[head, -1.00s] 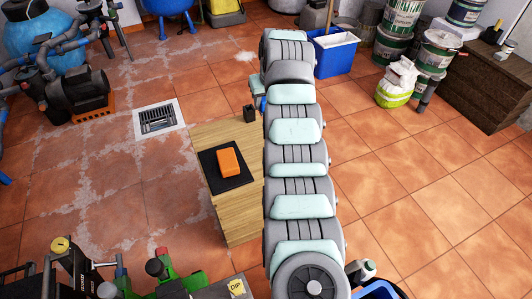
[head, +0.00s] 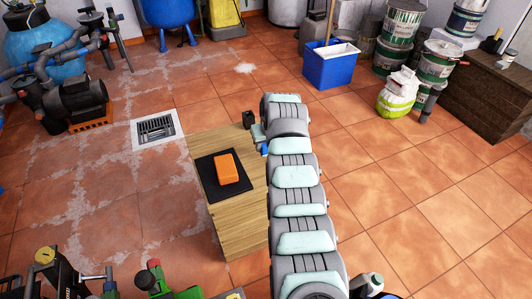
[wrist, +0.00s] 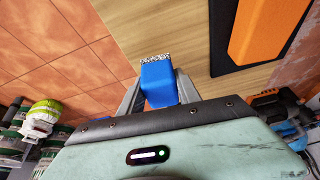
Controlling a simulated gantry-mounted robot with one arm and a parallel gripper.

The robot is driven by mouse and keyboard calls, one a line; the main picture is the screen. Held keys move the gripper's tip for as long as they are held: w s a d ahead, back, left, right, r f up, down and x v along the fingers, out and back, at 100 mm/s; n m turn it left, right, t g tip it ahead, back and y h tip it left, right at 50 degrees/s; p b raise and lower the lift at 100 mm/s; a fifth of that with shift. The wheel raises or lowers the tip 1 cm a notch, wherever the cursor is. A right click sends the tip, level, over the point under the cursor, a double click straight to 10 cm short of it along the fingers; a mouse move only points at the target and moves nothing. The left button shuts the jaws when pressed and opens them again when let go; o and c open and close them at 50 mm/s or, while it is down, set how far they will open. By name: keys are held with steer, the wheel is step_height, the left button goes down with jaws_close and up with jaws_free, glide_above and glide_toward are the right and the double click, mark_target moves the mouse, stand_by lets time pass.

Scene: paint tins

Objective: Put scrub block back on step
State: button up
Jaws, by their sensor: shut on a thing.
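A blue block with a speckled black-and-white end face (wrist: 158,82), which looks like the scrub block, is held between the fingers of my gripper (wrist: 160,88). My gripper is shut on it. In the head view the blue block (head: 264,149) shows small beside my gripper (head: 260,138), at the right edge of the wooden step (head: 240,229). The step's pale top also shows behind the block in the wrist view (wrist: 182,35). I cannot tell the gap between block and step. My arm hides part of the step's right side.
An orange block (head: 227,169) lies on a black mat (head: 208,185) on the step. Beyond are a floor drain (head: 157,128) and a blue bucket (head: 331,70).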

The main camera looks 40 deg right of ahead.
steer(key=shift+f, duration=1.4)
steer(key=shift+f, duration=0.1)
steer(key=shift+f, duration=0.15)
steer(key=o, duration=1.2)
steer(key=shift+f+b, duration=0.1)
steer(key=shift+b, duration=0.6)
steer(key=shift+r+p, duration=0.5)
steer(key=shift+r, duration=0.05)
steer(key=shift+s+a+r, duration=0.15)
steer(key=shift+s+r, duration=0.05)
steer(key=shift+r, duration=0.05)
steer(key=p+v, duration=0.5)
steer(key=v, duration=0.4)
steer(key=shift+w+r, duration=0.15)
steer(key=shift+r, duration=0.15)
